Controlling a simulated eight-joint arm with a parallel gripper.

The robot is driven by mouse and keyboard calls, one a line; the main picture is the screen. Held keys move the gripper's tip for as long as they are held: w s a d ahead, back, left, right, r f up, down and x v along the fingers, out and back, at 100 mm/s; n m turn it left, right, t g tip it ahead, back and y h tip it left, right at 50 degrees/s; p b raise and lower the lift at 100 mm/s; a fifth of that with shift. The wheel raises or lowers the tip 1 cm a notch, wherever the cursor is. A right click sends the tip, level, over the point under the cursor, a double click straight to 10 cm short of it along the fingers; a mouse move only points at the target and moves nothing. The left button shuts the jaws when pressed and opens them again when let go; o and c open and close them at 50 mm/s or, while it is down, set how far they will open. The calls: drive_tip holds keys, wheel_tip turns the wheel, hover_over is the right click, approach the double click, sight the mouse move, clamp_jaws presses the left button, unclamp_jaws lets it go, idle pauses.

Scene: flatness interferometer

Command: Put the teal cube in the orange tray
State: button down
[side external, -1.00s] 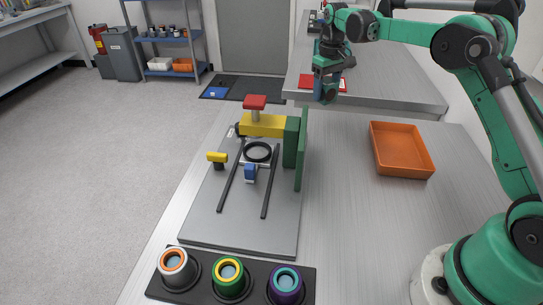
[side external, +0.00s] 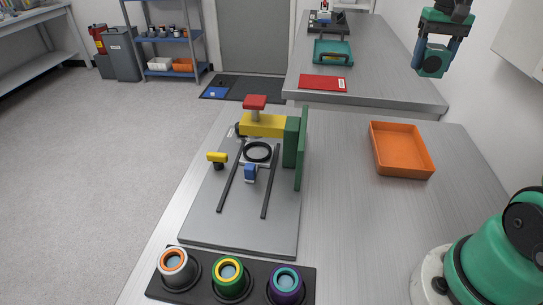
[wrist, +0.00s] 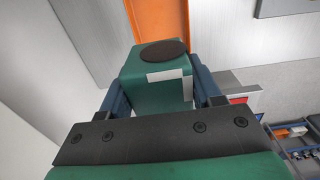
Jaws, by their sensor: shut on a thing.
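The teal cube (side external: 432,62) has a dark round spot on one face and is held in the air. My gripper (side external: 434,52) is shut on it, with a blue finger on each side. The wrist view shows the cube (wrist: 157,85) between both fingers, with white marks on it. The orange tray (side external: 401,150) lies on the near table at the right and looks empty. The cube is high up, above and behind the tray in the side view. Part of the orange tray (wrist: 165,20) shows beyond the cube in the wrist view.
The interferometer (side external: 262,150) stands on a grey plate left of the tray. A black holder with several ringed cups (side external: 229,278) lies in front. A red item (side external: 322,83) and a teal item (side external: 333,52) lie on the back table. The table around the tray is clear.

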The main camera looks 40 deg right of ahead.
sight(396, 152)
wheel_tip(396, 152, down, 20)
drive_tip(key=shift+r, duration=0.25)
drive_tip(key=shift+f, duration=0.1)
drive_tip(key=shift+c, duration=0.8)
unclamp_jaws()
wheel_tip(396, 152, up, 12)
drive_tip(key=a+n+t, duration=0.7)
drive_tip(key=a+n, duration=0.2)
drive_tip(key=a, duration=1.2)
drive_tip(key=shift+a+r, duration=0.15)
drive_tip(key=shift+r, duration=0.2)
drive_tip(key=shift+s, duration=0.1)
